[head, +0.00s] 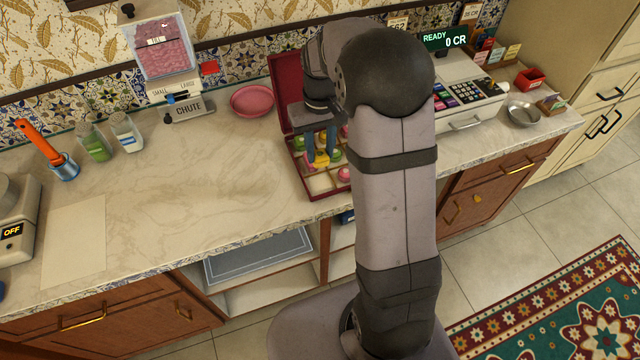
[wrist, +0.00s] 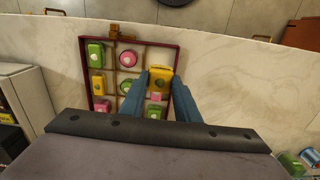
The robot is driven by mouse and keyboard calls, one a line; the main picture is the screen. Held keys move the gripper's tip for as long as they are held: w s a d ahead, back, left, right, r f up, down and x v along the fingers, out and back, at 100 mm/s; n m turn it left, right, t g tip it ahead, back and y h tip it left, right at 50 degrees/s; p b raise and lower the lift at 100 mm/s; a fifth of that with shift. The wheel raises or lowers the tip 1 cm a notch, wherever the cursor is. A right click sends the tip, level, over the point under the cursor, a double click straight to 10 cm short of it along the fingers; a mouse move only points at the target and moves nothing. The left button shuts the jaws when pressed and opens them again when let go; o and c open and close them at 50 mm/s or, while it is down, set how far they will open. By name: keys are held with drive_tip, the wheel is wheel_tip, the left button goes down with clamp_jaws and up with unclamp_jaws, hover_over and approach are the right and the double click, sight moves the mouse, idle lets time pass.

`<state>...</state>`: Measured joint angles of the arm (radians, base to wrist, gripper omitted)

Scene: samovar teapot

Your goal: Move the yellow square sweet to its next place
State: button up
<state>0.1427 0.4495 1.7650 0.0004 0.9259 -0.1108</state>
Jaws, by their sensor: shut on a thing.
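The yellow square sweet (wrist: 160,78) is between the two blue fingertips of my gripper (wrist: 161,82), at the right side of the open sweet box (wrist: 178,58) in the wrist view. In the head view the yellow sweet (head: 321,161) shows below my gripper (head: 321,152), over the box. My gripper is shut on it. I cannot tell how high the sweet is above the box floor. The dark red box has wooden dividers and its lid (head: 284,92) stands open at the back. The top right compartment in the wrist view looks empty.
Other sweets sit in the box: a pink round one (wrist: 129,58), a green round one (wrist: 127,86), a green square one (wrist: 94,52), another yellow one (wrist: 98,83) and more. A pink plate (head: 252,101) and a till (head: 468,95) stand on either side.

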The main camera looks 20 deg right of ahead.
drive_tip(key=shift+f, duration=0.15)
drive_tip(key=shift+f+p, duration=1.5)
drive_tip(key=shift+f, duration=3.35)
drive_tip(key=shift+f, duration=0.1)
drive_tip(key=o, duration=0.6)
drive_tip(key=shift+o, duration=0.7)
